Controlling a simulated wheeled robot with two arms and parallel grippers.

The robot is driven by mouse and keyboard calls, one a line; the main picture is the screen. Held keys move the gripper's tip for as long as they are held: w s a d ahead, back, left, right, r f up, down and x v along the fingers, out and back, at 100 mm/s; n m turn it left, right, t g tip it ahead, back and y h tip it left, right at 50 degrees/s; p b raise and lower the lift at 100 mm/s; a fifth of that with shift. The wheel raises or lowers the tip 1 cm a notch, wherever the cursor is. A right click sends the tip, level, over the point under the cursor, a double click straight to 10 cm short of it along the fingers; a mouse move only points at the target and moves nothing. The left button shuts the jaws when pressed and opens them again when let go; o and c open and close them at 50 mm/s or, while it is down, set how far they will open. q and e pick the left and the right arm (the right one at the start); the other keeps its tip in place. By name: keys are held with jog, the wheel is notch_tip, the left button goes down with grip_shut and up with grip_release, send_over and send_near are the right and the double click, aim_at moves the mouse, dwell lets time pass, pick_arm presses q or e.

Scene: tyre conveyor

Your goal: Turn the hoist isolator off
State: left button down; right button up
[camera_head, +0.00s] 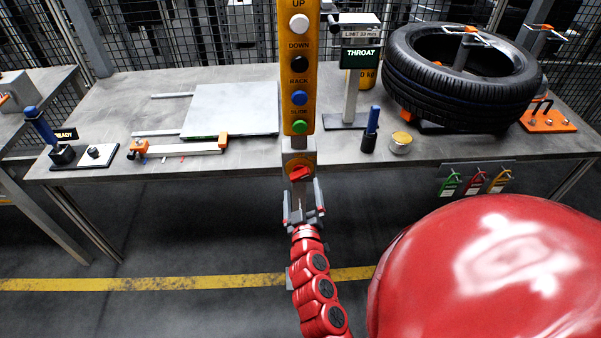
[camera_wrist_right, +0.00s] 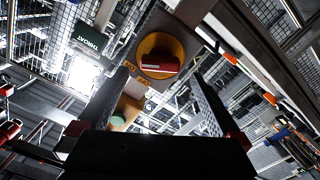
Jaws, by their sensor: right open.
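The hoist isolator is a red knob (camera_head: 300,173) on a round yellow plate, on a grey box below the yellow hoist pendant (camera_head: 299,75). In the right wrist view the red knob (camera_wrist_right: 159,65) lies nearly crosswise on its yellow disc (camera_wrist_right: 163,48). My right gripper (camera_head: 303,203) is open and empty, just below and in front of the knob. In the right wrist view its two fingers stand apart (camera_wrist_right: 160,88), with the knob beyond and between their tips. They appear apart from it. My left gripper is not in view.
The pendant carries several buttons. Behind it, the grey workbench (camera_head: 235,160) holds a flat plate (camera_head: 232,108), a tyre (camera_head: 462,80), a throat gauge stand (camera_head: 350,95), a blue-handled tool (camera_head: 371,128) and a small tin (camera_head: 401,143). Tagged hooks (camera_head: 475,182) hang at its front. A red rounded surface fills the lower right.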

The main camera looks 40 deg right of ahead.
aim_at(300, 179)
jog(key=shift+p+x, duration=0.4)
jog(key=shift+x, duration=2)
